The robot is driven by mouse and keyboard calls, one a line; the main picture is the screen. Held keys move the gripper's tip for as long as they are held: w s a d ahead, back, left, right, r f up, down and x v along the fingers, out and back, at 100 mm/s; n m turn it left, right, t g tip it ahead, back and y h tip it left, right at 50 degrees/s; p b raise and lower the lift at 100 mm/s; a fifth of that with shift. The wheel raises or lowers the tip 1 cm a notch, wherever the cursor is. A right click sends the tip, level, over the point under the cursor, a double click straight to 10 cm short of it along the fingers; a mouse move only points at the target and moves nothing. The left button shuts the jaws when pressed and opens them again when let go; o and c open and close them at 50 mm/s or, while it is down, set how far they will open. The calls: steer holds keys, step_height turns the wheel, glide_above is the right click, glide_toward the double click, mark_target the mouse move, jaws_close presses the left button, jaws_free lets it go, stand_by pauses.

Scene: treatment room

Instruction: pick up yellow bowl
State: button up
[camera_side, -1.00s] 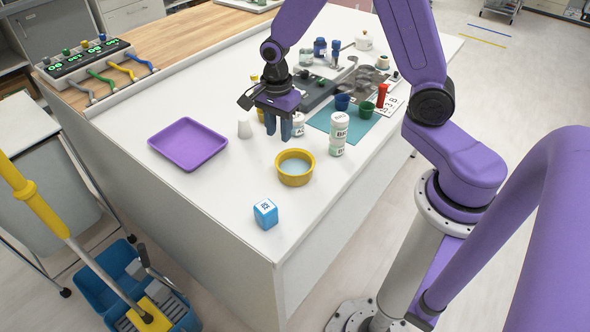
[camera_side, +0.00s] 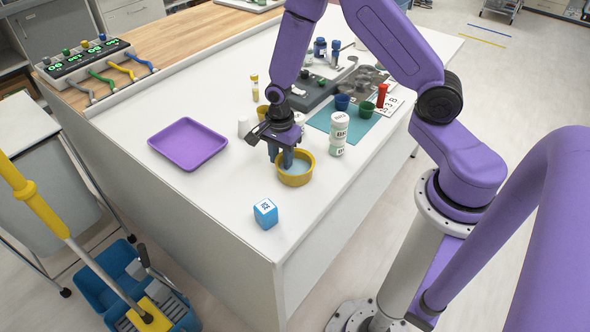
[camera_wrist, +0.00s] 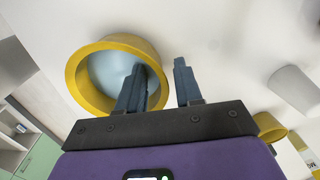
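The yellow bowl (camera_side: 296,176) with a pale blue inside stands upright near the front of the white table. It also shows in the wrist view (camera_wrist: 78,75), at upper left. My gripper (camera_side: 281,160) is low at the bowl's far left rim. In the wrist view my gripper (camera_wrist: 160,78) has its two dark fingers apart with a gap between them. The left finger overlaps the bowl's inside and the right finger is outside it, so the rim lies about between them. I cannot tell whether either finger touches the bowl.
A blue cube (camera_side: 265,213) lies in front of the bowl, and stacked white jars (camera_side: 338,132) stand to its right. A purple tray (camera_side: 188,144) is at left. A white cup (camera_side: 243,127) and another yellow container (camera_side: 262,112) stand behind my gripper.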

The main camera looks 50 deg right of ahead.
steer(key=shift+f, duration=0.3)
jaws_close()
steer(key=shift+r, duration=0.2)
steer(key=shift+r, duration=0.6)
steer(key=s+r, duration=1.1)
steer(key=s, duration=0.3)
steer(key=shift+d+r, duration=0.25)
steer(key=shift+d, duration=0.15)
